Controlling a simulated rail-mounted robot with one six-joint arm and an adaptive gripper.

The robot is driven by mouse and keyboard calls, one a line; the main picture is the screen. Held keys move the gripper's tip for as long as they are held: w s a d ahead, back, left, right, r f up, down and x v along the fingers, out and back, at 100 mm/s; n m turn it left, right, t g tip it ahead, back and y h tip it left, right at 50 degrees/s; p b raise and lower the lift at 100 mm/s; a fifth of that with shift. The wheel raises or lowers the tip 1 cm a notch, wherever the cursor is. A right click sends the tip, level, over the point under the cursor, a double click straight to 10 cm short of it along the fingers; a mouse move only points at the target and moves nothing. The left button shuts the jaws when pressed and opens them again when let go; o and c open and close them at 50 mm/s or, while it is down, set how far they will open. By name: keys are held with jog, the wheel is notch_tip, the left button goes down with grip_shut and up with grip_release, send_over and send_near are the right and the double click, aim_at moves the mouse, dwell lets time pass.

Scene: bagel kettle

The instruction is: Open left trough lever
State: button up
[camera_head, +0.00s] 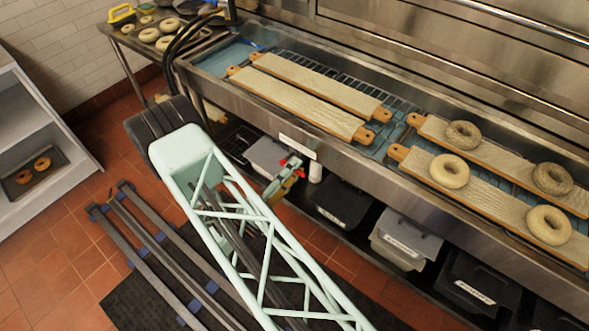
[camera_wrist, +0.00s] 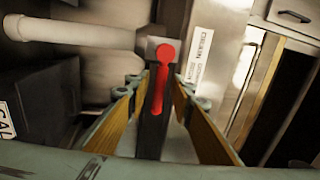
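The red trough lever (camera_wrist: 164,78) hangs from a metal valve fitting in the middle of the wrist view, its rounded head up and its handle down. My gripper (camera_wrist: 162,92) is open, with one yellow-padded finger on each side of the lever and visible gaps between. I cannot tell how deep the lever sits between the fingers. In the head view, my gripper (camera_head: 284,184) is below the trough's front edge, close to small red parts (camera_head: 291,162) partly hidden by it. The trough (camera_head: 240,96) is long steel, with bagel boards on top.
A pale pipe (camera_wrist: 80,33) runs left from the valve; a drain label (camera_wrist: 200,50) is at its right. Under the trough are a grey bin (camera_head: 267,156), a black bin (camera_head: 342,203) and a white bin (camera_head: 405,240). Floor rails (camera_head: 165,262) lie at lower left.

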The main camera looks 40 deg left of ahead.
jog(key=shift+s, duration=0.1)
jog(key=s+f, duration=0.2)
jog(key=s, duration=0.9)
jog(key=shift+s+f, duration=0.15)
jog(key=shift+s, duration=0.1)
jog(key=shift+d, duration=0.1)
dwell(0.8)
